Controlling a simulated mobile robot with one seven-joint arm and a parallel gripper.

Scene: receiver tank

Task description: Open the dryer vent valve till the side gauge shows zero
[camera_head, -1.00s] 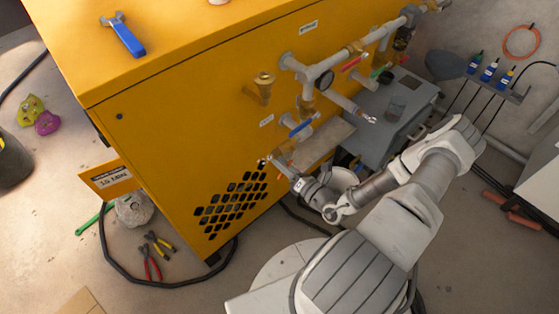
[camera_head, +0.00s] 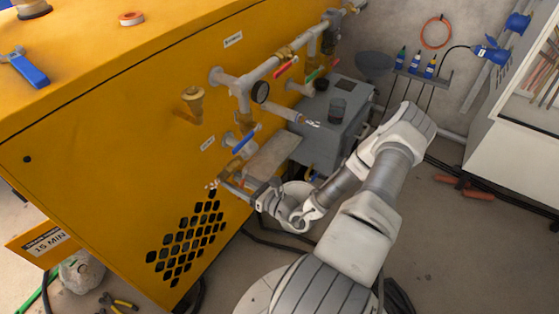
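The yellow cabinet (camera_head: 110,120) carries grey piping on its side. A round dark gauge (camera_head: 260,92) sits on the piping; its reading is too small to make out. Below it is a valve with a blue lever (camera_head: 243,142). The labels are too small to read, so I cannot tell which is the dryer vent valve. My gripper (camera_head: 222,186) is at the cabinet side, below the blue lever, by a small fitting. Whether it touches or grips this fitting is unclear.
A grey ledge (camera_head: 272,160) lies just above my gripper. A hose runs along the floor.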

